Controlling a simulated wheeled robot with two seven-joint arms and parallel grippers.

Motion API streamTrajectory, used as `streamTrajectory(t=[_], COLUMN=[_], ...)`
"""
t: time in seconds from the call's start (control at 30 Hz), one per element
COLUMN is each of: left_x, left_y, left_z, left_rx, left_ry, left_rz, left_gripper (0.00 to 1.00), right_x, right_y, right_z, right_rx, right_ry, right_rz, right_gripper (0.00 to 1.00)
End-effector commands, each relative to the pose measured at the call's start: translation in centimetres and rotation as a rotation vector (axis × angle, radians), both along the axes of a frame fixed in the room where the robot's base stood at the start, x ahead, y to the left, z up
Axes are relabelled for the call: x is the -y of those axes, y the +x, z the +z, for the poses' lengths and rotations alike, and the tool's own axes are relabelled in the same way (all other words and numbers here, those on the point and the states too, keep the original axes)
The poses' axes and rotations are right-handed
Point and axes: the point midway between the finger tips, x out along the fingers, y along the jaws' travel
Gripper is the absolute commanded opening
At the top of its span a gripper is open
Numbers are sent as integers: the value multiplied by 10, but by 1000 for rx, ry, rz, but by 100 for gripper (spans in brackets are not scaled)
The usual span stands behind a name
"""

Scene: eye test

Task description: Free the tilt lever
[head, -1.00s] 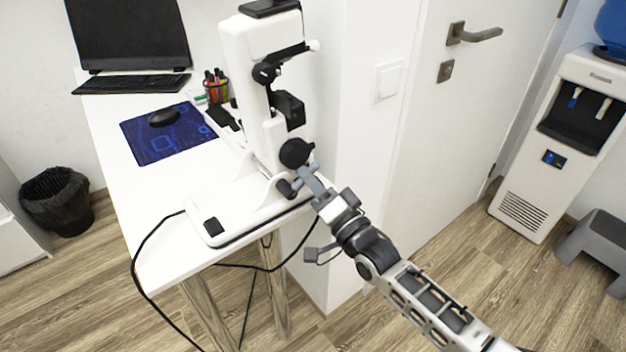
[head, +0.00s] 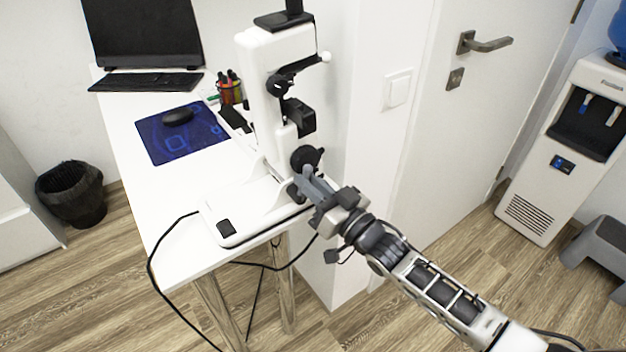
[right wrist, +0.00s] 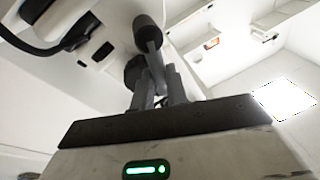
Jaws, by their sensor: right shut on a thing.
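The eye-test device (head: 267,75) is a white upright unit on a white base (head: 240,212) at the table's near right end. A round black knob (head: 307,158) is on its lower right side. Just below it is a short dark lever (head: 294,192); I take this as the tilt lever. My right gripper (head: 309,182) is at this lever, its fingers shut on it and partly covering it. In the right wrist view the fingers (right wrist: 162,88) close around a dark stem with a cylindrical end (right wrist: 147,30). My left gripper is not in view.
The white table (head: 165,235) also carries a monitor, keyboard (head: 146,82), blue mat (head: 170,145) with a mouse, and a pen cup (head: 230,92). A black cable (head: 152,275) hangs off the front. A wall and door stand close behind the device on the right.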

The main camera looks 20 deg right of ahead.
Motion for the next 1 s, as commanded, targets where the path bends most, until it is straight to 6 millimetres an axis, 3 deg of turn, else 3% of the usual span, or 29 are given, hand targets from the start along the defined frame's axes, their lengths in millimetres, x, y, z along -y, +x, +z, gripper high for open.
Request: streamTrajectory(t=[0.53, 0.57, 0.63, 1.0], left_x=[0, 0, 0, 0], left_y=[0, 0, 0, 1], left_z=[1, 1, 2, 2], left_rx=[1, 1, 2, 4], left_ry=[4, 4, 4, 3], left_rz=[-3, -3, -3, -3], left_gripper=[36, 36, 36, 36], right_x=[-1, -1, -1, 1], right_y=[0, 0, 0, -5], right_z=[0, 0, 0, -1], right_rx=[10, 10, 10, 7], right_ry=[-30, -30, -30, -26], right_rz=[0, 0, 0, 0], right_gripper=[0, 17, 37, 37])
